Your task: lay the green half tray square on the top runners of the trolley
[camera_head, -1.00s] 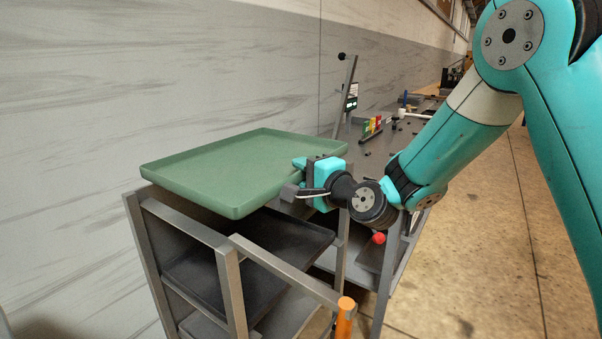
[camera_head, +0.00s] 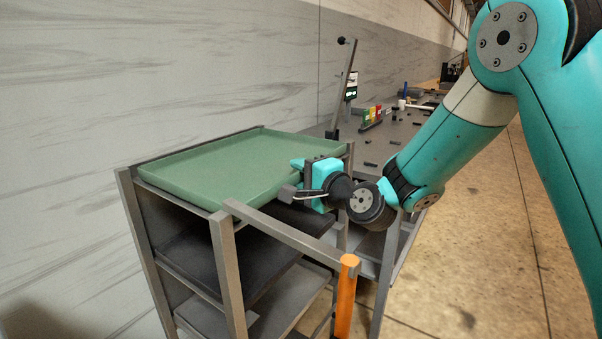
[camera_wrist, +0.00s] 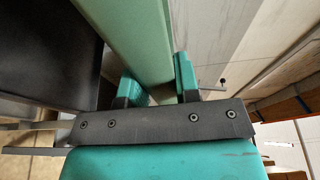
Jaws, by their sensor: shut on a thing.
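The green half tray (camera_head: 225,165) lies roughly level at the top of the grey metal trolley (camera_head: 228,270), between its corner posts. In the head view it looks in line with the trolley frame. Whether it rests on the top runners cannot be seen, as its underside is hidden. My gripper (camera_head: 300,178) is shut on the tray's right edge. In the wrist view the two teal fingers (camera_wrist: 160,85) stand on either side of the green tray wall (camera_wrist: 130,35).
Dark trays (camera_head: 240,258) sit on the lower levels of the trolley. An orange-sleeved post (camera_head: 345,295) stands at the front right corner. A grey bench (camera_head: 385,145) with small items and a leaning pole (camera_head: 343,85) is behind. A marbled wall (camera_head: 100,80) runs close on the left.

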